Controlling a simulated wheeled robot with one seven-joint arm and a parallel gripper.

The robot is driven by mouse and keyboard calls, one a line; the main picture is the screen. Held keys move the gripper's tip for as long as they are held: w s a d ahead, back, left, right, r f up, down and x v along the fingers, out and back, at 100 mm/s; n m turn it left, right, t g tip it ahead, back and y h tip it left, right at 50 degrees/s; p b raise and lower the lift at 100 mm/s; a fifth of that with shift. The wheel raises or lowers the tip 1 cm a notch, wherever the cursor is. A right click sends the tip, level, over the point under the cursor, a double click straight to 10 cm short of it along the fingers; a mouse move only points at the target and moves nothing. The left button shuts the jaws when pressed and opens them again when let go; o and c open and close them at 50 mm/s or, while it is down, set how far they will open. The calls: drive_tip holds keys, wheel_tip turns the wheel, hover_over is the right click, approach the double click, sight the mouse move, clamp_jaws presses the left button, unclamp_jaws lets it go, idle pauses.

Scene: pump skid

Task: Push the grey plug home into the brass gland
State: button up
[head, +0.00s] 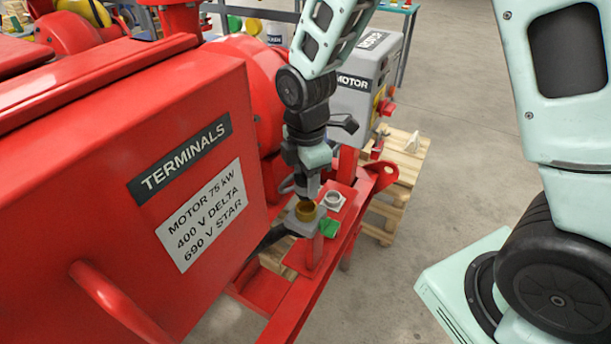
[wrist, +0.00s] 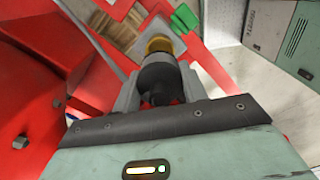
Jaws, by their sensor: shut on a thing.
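My gripper (head: 307,188) points down over the pump skid, its fingertips just above the brass gland (head: 305,211). In the wrist view my gripper (wrist: 160,90) is shut on the dark grey plug (wrist: 158,74), with one finger on each side of it. The plug's far end lines up with the brass gland (wrist: 159,45) and overlaps it in this view. I cannot tell whether the plug touches the gland or is partly inside it. In the head view the plug is mostly hidden by the fingers. The gland sits upright on a grey block.
The large red terminals box (head: 185,170) is close on the left. A grey motor box (head: 365,80) stands behind. Open floor lies right.

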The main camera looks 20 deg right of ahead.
wheel_tip(320, 180, down, 2)
drive_tip(key=shift+f+b, duration=0.1)
drive_tip(key=shift+b, duration=0.6)
drive_tip(key=shift+r, duration=0.25)
drive_tip(key=shift+p, duration=0.65)
drive_tip(key=shift+f+b, duration=1)
drive_tip(key=shift+f, duration=0.8)
idle(0.4)
drive_tip(key=o, duration=1.2)
drive_tip(key=shift+r, duration=0.1)
wheel_tip(320, 180, up, 17)
drive_tip(key=shift+r+p, duration=0.15)
drive_tip(key=shift+p, duration=0.55)
